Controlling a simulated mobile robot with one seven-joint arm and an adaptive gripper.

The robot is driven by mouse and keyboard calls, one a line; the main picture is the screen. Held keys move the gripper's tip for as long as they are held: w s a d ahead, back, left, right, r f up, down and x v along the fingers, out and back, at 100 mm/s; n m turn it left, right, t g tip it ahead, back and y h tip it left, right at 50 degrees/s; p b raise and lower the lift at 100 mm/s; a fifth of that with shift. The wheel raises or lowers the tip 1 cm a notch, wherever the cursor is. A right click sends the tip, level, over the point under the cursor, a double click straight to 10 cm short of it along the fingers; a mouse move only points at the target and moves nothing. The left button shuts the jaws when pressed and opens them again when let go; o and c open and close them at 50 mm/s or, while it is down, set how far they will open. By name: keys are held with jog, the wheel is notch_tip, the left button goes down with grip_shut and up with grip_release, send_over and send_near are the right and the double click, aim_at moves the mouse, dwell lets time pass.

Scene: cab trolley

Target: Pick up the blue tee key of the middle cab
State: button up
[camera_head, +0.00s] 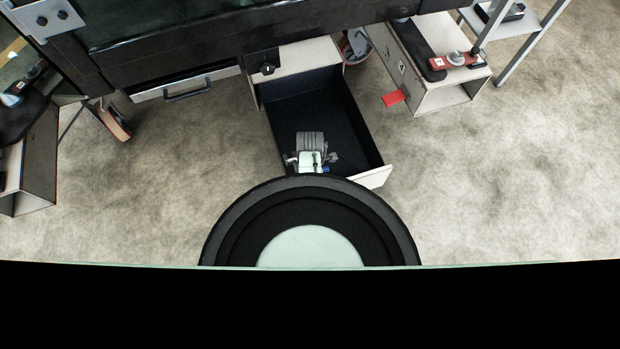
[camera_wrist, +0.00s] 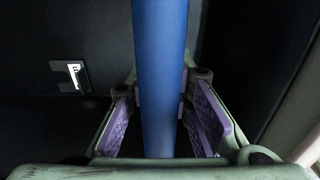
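A blue bar (camera_wrist: 161,75), which I take for the tee key's handle or shaft, runs upright through the middle of the wrist view. My gripper (camera_wrist: 161,105) has its purple pads on either side of the bar, close to both edges. Whether the pads press on it cannot be made out. In the head view my gripper (camera_head: 310,158) is low inside an open dark drawer (camera_head: 318,105), near its front panel. A small blue spot (camera_head: 327,169) shows beside it. The rest of the key is hidden by my arm.
The drawer's walls stand close around my gripper, with its pale front panel (camera_head: 375,177) nearest. A pale cabinet (camera_head: 440,95) with a red tool (camera_head: 455,62) stands at right. A red tab (camera_head: 393,99) sticks out beside it.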

grip_shut()
jog(key=shift+r, duration=0.1)
dwell(0.6)
